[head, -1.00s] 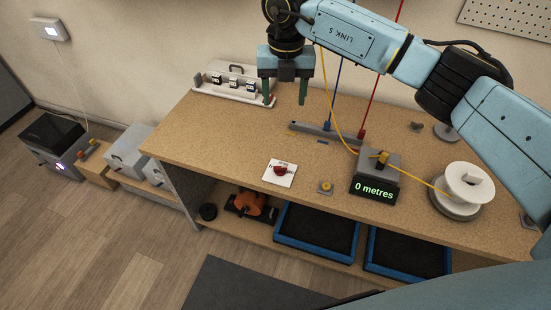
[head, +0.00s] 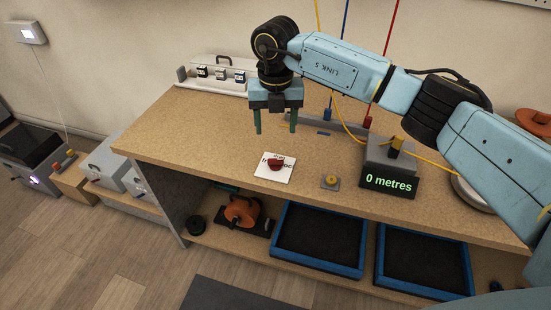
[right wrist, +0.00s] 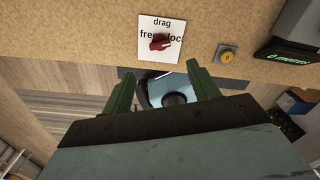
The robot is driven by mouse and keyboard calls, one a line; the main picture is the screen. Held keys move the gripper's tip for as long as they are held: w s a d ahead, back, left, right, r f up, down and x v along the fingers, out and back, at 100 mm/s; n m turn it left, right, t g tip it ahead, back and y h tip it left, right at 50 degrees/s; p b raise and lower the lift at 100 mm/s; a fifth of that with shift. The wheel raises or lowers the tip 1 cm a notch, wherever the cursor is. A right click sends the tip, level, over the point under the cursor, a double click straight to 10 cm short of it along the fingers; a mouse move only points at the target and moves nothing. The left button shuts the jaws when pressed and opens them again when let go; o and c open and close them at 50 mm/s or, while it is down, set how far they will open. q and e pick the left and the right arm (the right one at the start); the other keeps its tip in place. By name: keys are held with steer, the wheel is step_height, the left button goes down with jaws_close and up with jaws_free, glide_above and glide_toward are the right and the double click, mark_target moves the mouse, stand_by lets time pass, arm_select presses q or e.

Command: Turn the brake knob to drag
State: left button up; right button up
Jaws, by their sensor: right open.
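The red brake knob (head: 276,164) sits on a white square plate (head: 265,173) on the workbench. In the right wrist view the knob (right wrist: 160,42) sits between the words "free" and "lock", partly covering them, with "drag" above on the plate (right wrist: 150,22). I cannot tell for sure which word it points to. My right gripper (head: 275,131) is open and empty, fingers pointing down, above the bench and behind the knob in the head view. Its fingers (right wrist: 160,72) show below the plate in the right wrist view, apart from the knob. My left gripper is not in view.
A yellow button (head: 331,181) sits right of the plate. A grey counter box reading "0 metres" (head: 388,183) stands beyond it, with a yellow cable running past. Blue-rimmed trays (head: 318,270) lie on the lower shelf.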

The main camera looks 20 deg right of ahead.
mark_target(276, 159)
step_height(276, 159, down, 10)
steer(key=shift+b, duration=0.85)
steer(key=shift+f, duration=0.5)
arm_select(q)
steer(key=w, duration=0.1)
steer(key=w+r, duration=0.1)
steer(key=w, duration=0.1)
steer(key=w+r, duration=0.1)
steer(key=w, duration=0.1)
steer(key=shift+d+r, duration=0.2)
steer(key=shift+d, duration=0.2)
arm_select(e)
steer(key=c, duration=1)
